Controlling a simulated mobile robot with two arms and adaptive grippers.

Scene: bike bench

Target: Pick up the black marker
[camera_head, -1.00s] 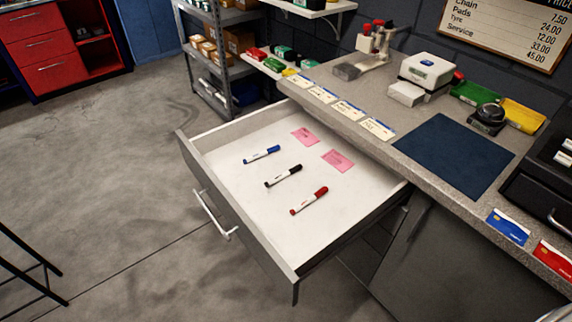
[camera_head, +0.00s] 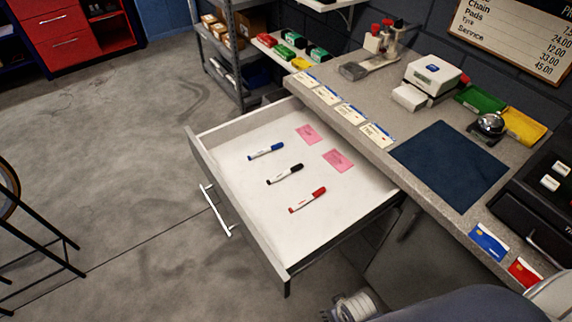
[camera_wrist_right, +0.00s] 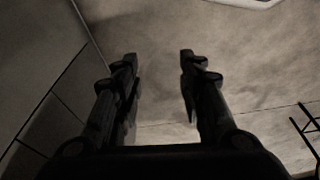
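The black marker (camera_head: 285,174) lies in the open drawer (camera_head: 234,202), between a blue marker (camera_head: 266,151) and a red marker (camera_head: 307,200). In the right wrist view my right gripper (camera_wrist_right: 158,55) is open, its two fingers apart with nothing between them. It points at the grey floor, with a pale bar at the top edge of that view. In the head view part of my arm shows at the bottom right, below the counter, and the fingertips are out of frame. My left gripper is not in view.
Two pink notes (camera_head: 338,160) lie in the drawer. The counter (camera_head: 395,170) beside it holds a blue mat (camera_head: 448,162), cards, a bell (camera_head: 489,125) and a white device (camera_head: 432,75). A stool (camera_head: 28,230) stands at the left; the floor before the drawer is clear.

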